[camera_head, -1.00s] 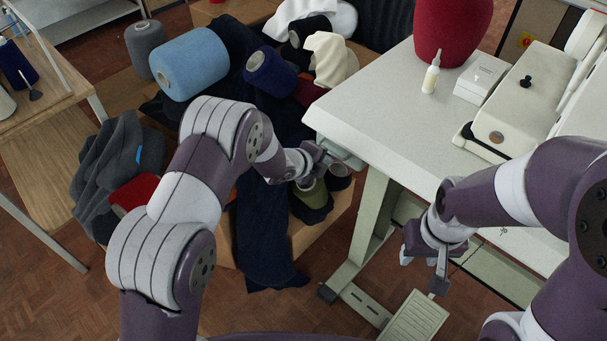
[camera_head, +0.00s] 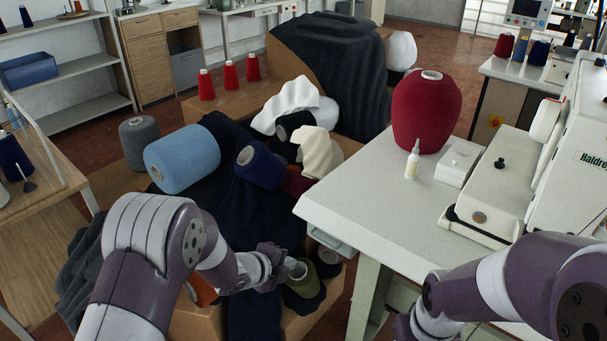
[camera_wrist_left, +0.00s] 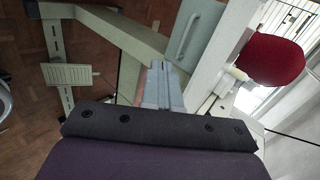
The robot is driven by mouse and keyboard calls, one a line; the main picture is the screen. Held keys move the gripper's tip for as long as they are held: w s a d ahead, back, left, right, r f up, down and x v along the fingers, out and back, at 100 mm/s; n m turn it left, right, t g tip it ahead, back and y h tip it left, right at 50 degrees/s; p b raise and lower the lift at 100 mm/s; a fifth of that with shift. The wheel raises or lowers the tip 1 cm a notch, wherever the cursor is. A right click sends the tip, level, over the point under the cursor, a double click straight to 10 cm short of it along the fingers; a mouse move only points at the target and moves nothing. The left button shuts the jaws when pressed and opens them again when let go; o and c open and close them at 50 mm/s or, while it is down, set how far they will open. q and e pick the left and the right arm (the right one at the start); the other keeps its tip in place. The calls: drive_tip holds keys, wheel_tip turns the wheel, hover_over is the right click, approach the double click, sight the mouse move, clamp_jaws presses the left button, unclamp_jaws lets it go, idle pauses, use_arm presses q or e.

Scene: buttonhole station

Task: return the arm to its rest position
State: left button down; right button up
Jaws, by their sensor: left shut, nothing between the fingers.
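My left arm comes in from the left in the head view, and its gripper (camera_head: 285,262) hangs over the pile of yarn and cloth, beside an olive cone (camera_head: 303,280). In the left wrist view the fingers of the left gripper (camera_wrist_left: 163,85) are together, with nothing between them. My right arm (camera_head: 500,280) is at the lower right, in front of the table. Only a dark edge of its hand shows at the bottom of the head view; its fingers are out of the picture.
The white table (camera_head: 385,185) holds a red yarn cone (camera_head: 427,112), a small bottle (camera_head: 412,160), a white box (camera_head: 457,163) and a sewing machine (camera_head: 560,160). A blue cone (camera_head: 182,158) and a navy cone (camera_head: 262,166) lie on dark cloth. A wooden table stands at left.

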use_arm(q)
drive_tip(key=s+a+f+n+g+y, duration=0.2)
drive_tip(key=s+a+n+g+y, duration=0.35)
drive_tip(key=s+a+n, duration=0.75)
drive_tip(key=s+r+n+g, duration=0.2)
drive_tip(key=s+r+n, duration=0.2)
drive_tip(key=s+n, duration=0.45)
wheel_tip(320, 180, up, 22)
drive_tip(key=s+n+p, duration=0.1)
drive_tip(key=n+p, duration=0.1)
drive_tip(key=p, duration=1.6)
drive_tip(key=shift+s+n+t+p, duration=0.35)
drive_tip(key=shift+s, duration=0.05)
drive_tip(key=shift+y, duration=0.25)
